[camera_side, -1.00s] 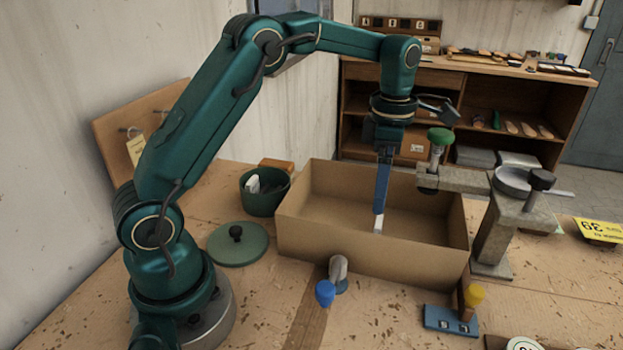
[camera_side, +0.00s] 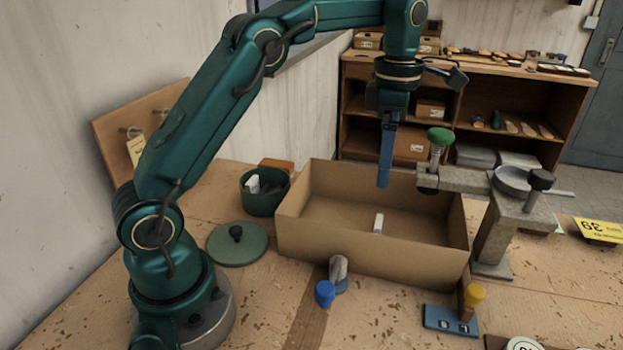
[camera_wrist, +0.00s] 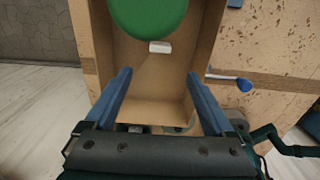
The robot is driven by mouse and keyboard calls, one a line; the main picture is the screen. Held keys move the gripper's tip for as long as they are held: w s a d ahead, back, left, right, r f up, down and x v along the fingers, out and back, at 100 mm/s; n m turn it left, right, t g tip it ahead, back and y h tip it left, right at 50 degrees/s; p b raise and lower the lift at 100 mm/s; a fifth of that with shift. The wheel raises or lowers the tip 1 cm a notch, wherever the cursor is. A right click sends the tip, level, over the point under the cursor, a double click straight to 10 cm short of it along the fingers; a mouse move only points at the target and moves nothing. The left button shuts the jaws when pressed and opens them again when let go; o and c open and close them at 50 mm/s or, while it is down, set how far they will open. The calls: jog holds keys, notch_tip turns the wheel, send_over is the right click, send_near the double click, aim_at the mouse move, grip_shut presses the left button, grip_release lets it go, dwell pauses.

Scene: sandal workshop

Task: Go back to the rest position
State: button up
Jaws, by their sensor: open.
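My gripper (camera_side: 385,183) is open and empty, pointing down above the cardboard box (camera_side: 350,250). Its blue fingers also show spread apart in the wrist view (camera_wrist: 158,85), with the box (camera_wrist: 92,60) below. A small white block (camera_side: 378,223) lies on the box floor, apart from the fingers. The block also shows in the wrist view (camera_wrist: 160,47), just past the fingertips, below a large green disc (camera_wrist: 150,12).
A metal stand with a green knob (camera_side: 440,136) rises close at the box's right. A dark green pot (camera_side: 263,200) and its lid (camera_side: 238,243) are left of the box.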

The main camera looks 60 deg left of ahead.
jog(key=s+d+r+m+t, duration=0.35)
jog(key=s+r+m, duration=0.5)
jog(key=s, duration=0.35)
jog(key=s+f+m+t, duration=0.2)
jog(key=s+f+m, duration=0.5)
jog(key=m, duration=1.1)
jog(key=shift+s+d+f, duration=0.15)
jog(key=shift+d+f, duration=0.05)
jog(key=shift+f, duration=0.55)
jog(key=shift+m, duration=0.25)
